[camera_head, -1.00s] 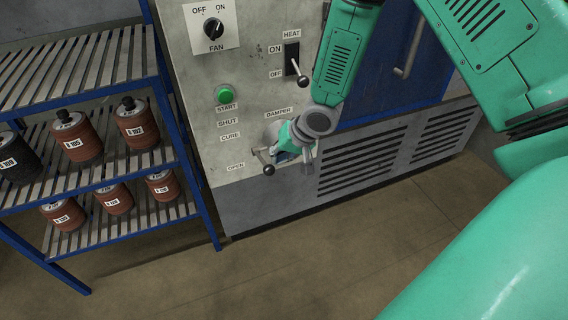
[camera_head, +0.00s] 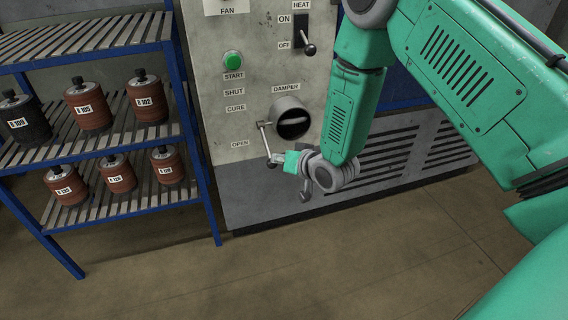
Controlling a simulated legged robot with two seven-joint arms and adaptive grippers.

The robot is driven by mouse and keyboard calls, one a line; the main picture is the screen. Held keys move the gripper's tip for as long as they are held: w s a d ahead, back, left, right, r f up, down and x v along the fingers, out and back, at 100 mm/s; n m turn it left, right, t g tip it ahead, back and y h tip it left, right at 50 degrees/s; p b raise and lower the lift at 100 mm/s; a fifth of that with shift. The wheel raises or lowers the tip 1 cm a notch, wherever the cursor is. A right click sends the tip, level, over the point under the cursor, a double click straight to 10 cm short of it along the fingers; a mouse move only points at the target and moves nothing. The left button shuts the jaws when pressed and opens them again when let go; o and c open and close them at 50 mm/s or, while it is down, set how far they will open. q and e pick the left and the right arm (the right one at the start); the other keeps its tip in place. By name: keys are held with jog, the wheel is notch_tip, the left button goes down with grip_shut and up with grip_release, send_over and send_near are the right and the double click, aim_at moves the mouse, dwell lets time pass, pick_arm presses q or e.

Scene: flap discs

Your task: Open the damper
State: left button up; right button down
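The damper (camera_head: 291,121) is a round grey pipe mouth on the machine's front, under the DAMPER label. Its inside shows dark around a paler flap. The lever (camera_head: 265,141) starts at the pipe's left side and hangs down, slightly to the right. It ends in a black knob (camera_head: 271,164), lower than the OPEN label (camera_head: 240,143). My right gripper (camera_head: 281,160) is just right of the knob, with its tip at or very near it. Its fingers are too small and turned to tell whether they are open or touching. My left gripper is not in view.
A blue shelf rack (camera_head: 186,130) holding several labelled rolls stands close on the left. The panel carries a green START button (camera_head: 232,60) and a HEAT switch (camera_head: 309,49). A vented grille (camera_head: 425,150) is at right. The floor (camera_head: 260,270) in front is clear.

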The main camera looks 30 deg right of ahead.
pick_arm(q)
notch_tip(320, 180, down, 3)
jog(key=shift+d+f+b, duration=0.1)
jog(key=shift+b, duration=1.15)
pick_arm(e)
jog(key=f, duration=0.1)
jog(key=f+t, duration=0.1)
jog(key=w+d+f, duration=0.1)
jog(key=shift+f+t, duration=0.3)
jog(key=shift+t, duration=0.1)
jog(key=shift+a+f, duration=0.1)
jog(key=shift+a, duration=0.05)
